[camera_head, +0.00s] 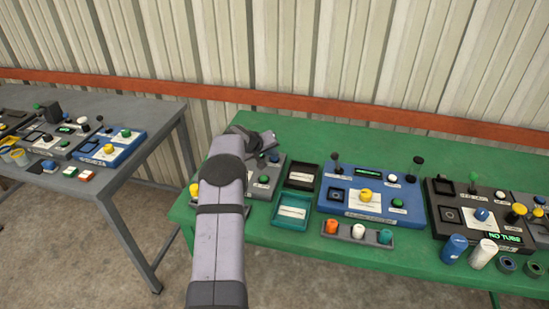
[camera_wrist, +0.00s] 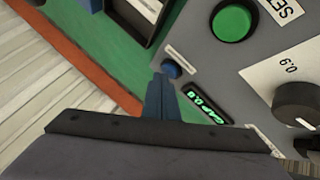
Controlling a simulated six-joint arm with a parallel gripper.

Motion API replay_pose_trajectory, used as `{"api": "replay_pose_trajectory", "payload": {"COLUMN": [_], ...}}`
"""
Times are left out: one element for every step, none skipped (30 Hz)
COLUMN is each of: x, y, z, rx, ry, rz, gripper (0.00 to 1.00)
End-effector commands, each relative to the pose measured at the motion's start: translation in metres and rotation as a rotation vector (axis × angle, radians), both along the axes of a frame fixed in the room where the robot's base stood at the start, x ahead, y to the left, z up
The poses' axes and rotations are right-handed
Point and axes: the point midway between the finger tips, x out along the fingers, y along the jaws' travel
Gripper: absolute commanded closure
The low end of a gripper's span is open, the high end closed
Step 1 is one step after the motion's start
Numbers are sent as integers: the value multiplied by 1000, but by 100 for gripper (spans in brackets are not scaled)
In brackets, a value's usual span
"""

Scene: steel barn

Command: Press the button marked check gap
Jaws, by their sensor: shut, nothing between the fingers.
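My gripper (camera_wrist: 162,82) is shut and empty, its fingertips beside a small blue button (camera_wrist: 172,69) on a grey control panel (camera_wrist: 222,70). I cannot tell whether they touch it. A pale label strip (camera_wrist: 181,57) lies by that button, too small to read. In the head view the grey panel (camera_head: 272,168) is partly hidden behind my arm, and the fingertips cannot be made out.
A blue panel (camera_head: 335,203) with levers and buttons, a holder (camera_head: 345,234) with coloured cylinders and a dark panel (camera_head: 440,215) sit farther right. A corrugated wall rises behind.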

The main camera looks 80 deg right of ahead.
Motion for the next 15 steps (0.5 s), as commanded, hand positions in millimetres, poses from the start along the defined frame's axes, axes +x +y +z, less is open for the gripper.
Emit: {"api": "replay_pose_trajectory", "payload": {"x": [0,0,0,0,0,0,0,0,0,0,0,0,0,0,0], "y": [0,0,0,0,0,0,0,0,0,0,0,0,0,0,0], "z": [3,5,6,8,9,10,11,11,12,12,12,12,12,12,12], "rx": [0,0,0,-1,-1,-1,-1,-1,-1,-1,-1,-1,-1,-1,-1], "ry": [0,0,-1,-1,-1,-1,-2,-1,-1,-1,-1,-1,-1,-1,-1], "rz": [0,0,-1,0,0,0,-1,0,0,0,0,0,0,0,0], "gripper": [100,100,100,100,100,100,100,100,100,100,100,100,100,100,100]}}
